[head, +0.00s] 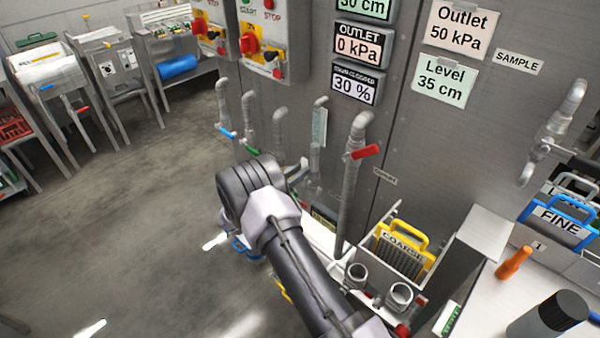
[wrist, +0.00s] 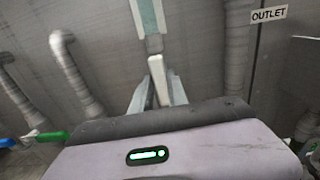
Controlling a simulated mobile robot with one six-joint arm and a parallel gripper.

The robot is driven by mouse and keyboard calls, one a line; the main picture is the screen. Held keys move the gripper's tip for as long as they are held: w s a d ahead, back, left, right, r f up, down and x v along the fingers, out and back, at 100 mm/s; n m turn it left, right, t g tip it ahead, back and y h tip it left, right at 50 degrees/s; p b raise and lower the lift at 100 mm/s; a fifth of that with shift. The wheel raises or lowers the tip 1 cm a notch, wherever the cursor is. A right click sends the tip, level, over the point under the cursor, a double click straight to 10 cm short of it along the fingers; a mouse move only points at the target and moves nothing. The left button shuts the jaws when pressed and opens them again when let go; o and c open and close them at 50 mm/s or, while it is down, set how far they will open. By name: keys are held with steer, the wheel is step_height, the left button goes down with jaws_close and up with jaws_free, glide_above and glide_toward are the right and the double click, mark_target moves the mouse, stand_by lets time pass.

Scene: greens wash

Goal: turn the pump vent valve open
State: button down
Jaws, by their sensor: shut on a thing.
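A pale lever handle (wrist: 158,78), which looks like the pump vent valve's, sits between the two fingers of my gripper (wrist: 157,92) in the wrist view. The fingers are shut on it. It hangs below a grey fitting and a pale green strip (wrist: 149,15) on a thin pipe. In the head view the green strip (head: 319,127) shows on a pipe against the grey panel, with my gripper (head: 300,168) just below and left of it. My wrist hides part of the valve there. No vent label is readable, and the lever's exact angle is unclear.
Pipes with a blue lever (head: 228,134) and a green lever (head: 250,150) stand left. A pipe with a red lever (head: 365,152) stands close right. A yellow-handled coarse basket (head: 403,246) is at lower right. Open floor (head: 150,220) lies left.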

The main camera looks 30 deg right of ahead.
steer(key=c, duration=1.3)
jaws_free()
steer(key=shift+f, duration=0.1)
steer(key=p+v, duration=0.3)
steer(key=v, duration=1.4)
steer(key=shift+s+a+p, duration=0.15)
steer(key=shift+a+p, duration=0.05)
steer(key=shift+p, duration=0.15)
